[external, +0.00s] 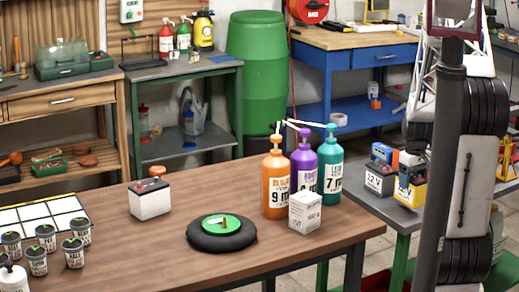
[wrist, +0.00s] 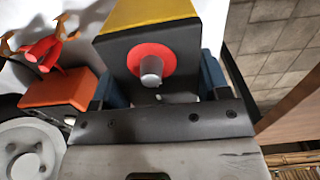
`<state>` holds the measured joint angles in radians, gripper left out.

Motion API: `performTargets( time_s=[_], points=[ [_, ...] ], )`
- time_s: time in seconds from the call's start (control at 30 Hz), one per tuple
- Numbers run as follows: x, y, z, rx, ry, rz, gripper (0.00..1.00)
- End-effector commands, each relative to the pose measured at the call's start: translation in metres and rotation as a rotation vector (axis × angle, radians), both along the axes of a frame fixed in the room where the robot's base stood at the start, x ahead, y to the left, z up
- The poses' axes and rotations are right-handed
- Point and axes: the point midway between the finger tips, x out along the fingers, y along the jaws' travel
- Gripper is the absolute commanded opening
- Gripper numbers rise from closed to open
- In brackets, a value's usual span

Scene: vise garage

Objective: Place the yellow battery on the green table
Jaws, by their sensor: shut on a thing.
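The yellow battery (external: 409,192) has a black top and a white label. It is at the right in the external view, at the grey-topped table with green legs (external: 375,208). I cannot tell whether it touches that top. My gripper (external: 412,160) is over it, partly hidden by my arm. In the wrist view, the blue fingers of my gripper (wrist: 156,82) are shut on both sides of the battery (wrist: 147,14), whose red-ringed terminal faces the camera. Another green-framed table (external: 190,68) with a grey top stands at the back.
A 12V battery (external: 379,181) and a blue-orange item (external: 384,154) are close left of the held battery. The wooden table holds pump bottles (external: 276,185), a white box (external: 305,211) and a white-and-black battery (external: 149,199).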

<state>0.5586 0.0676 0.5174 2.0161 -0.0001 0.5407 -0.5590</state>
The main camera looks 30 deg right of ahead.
Motion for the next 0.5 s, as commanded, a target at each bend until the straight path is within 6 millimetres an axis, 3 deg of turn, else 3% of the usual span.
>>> performTargets(
  time_s=[0.23, 0.5],
  points=[
    [0.000, 0.000, -0.021, 0.000, 0.000, 0.000, 0.09],
    [0.001, 0.000, -0.026, -0.001, -0.002, 0.000, 0.09]
  ],
)
